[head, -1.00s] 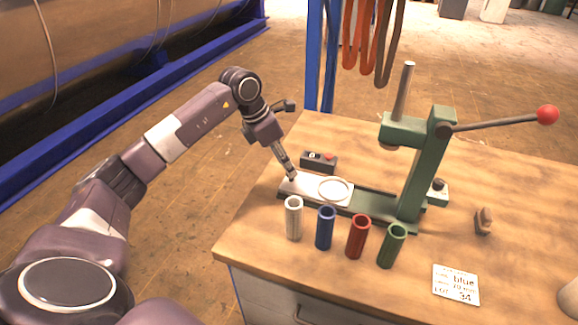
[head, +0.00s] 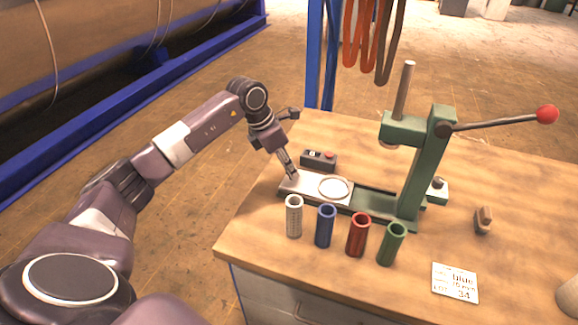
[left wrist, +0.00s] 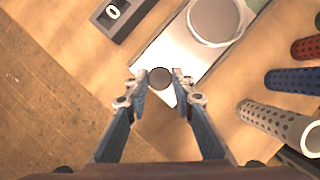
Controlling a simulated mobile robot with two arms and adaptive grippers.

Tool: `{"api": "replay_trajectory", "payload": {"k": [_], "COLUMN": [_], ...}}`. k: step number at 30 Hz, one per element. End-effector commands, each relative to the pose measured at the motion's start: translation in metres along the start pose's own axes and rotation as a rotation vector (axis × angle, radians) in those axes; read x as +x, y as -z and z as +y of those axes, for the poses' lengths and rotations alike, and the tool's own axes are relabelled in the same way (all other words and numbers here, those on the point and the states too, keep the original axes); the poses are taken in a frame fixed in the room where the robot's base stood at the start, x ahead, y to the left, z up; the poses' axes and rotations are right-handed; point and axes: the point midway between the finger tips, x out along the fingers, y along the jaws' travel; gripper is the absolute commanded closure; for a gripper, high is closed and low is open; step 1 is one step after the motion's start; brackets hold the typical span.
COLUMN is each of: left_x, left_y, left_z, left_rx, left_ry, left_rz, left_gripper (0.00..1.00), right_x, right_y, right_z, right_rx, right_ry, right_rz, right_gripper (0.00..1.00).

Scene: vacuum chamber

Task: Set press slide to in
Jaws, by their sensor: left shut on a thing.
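The press slide (head: 305,184) is a pale metal plate with a round ring seat (head: 335,188), lying on the green rail at the left of the press (head: 412,170). It sits out to the left of the press column, not under the ram. The slide also shows in the left wrist view (left wrist: 185,60). A small dark round knob (left wrist: 160,78) stands near its outer end. My left gripper (head: 290,175) is at that end. In the left wrist view its fingers (left wrist: 159,80) are shut on the knob, one on each side. My right gripper is not in view.
White, blue, red and green tubes (head: 325,226) stand in a row in front of the slide. The press lever has a red ball (head: 547,115). A label card (head: 455,283) lies at the front right.

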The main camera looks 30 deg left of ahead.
Motion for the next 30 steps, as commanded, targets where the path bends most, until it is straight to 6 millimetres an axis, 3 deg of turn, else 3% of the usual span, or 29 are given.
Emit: {"api": "replay_trajectory", "payload": {"k": [8, 15, 21, 30], "left_x": [0.003, 0.021, 0.029, 0.03], "left_y": [-0.011, -0.052, -0.074, -0.077], "left_z": [-0.01, -0.056, -0.078, -0.082], "left_rx": [0.002, 0.005, 0.002, 0.0], "left_ry": [0.001, 0.005, 0.002, 0.003], "left_rz": [-0.003, -0.006, -0.005, -0.006], "left_gripper": [1.0, 1.0, 1.0, 1.0], "right_x": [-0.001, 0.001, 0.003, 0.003], "right_y": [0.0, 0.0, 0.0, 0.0], "right_z": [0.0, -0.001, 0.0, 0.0], "right_rx": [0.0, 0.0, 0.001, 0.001], "right_ry": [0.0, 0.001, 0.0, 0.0], "right_rz": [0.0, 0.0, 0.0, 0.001], "right_gripper": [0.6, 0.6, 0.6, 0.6]}}
